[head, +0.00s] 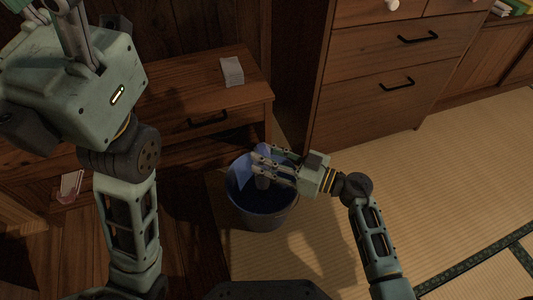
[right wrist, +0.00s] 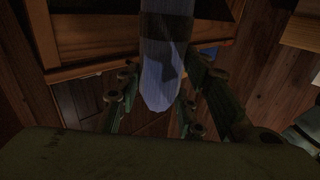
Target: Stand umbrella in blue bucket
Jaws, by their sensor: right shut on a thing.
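The blue bucket (head: 262,222) stands on the floor in front of the low wooden table in the head view. My right gripper (head: 262,164) reaches over its opening from the right and is shut on the umbrella. In the right wrist view the folded, blue-grey umbrella (right wrist: 164,70) with a dark band lies between the fingers of my right gripper (right wrist: 160,100). My left gripper (head: 72,35) is raised at the top left, its tips cut off.
The low wooden table (head: 180,85) stands behind the bucket, with a small pale box (head: 231,72) on it. A wooden drawer chest (head: 375,70) stands at the back right. Tatami floor (head: 470,170) is clear on the right.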

